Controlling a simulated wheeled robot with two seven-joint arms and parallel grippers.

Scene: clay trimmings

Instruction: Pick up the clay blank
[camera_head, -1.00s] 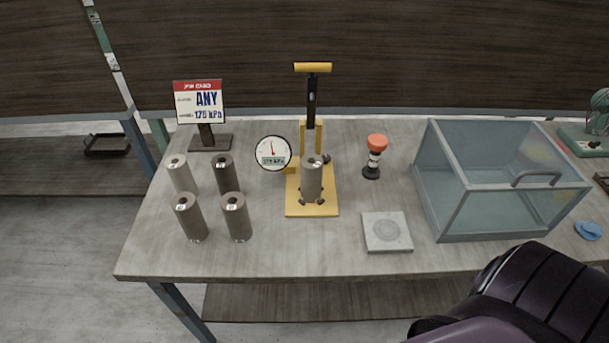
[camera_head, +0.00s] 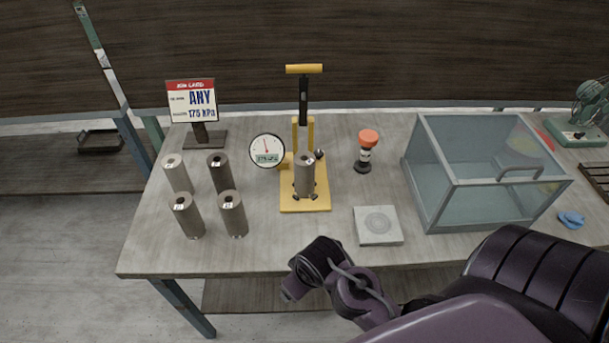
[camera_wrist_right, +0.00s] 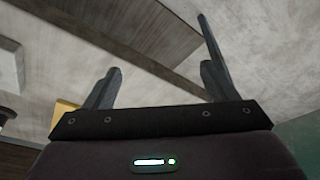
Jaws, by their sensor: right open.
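Several grey-brown cylinders with small labels on top stand upright at the left of the table, at back left (camera_head: 178,175), back right (camera_head: 222,175), front left (camera_head: 187,218) and front right (camera_head: 233,216). Another such cylinder (camera_head: 304,178) stands on the yellow press (camera_head: 305,203). I cannot tell which one is the clay blank. My right arm reaches in from the lower right, its wrist at the table's front edge; its fingers are not clear there. In the wrist view my right gripper (camera_wrist_right: 158,88) is open, with nothing between its fingers. My left gripper is out of view.
A dial gauge (camera_head: 267,150) sits beside the press, and a sign (camera_head: 192,103) stands behind the cylinders. A red-topped tool (camera_head: 366,150), a flat grey plate (camera_head: 378,226) and a glass box (camera_head: 480,195) stand to the right. The table's front left is clear.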

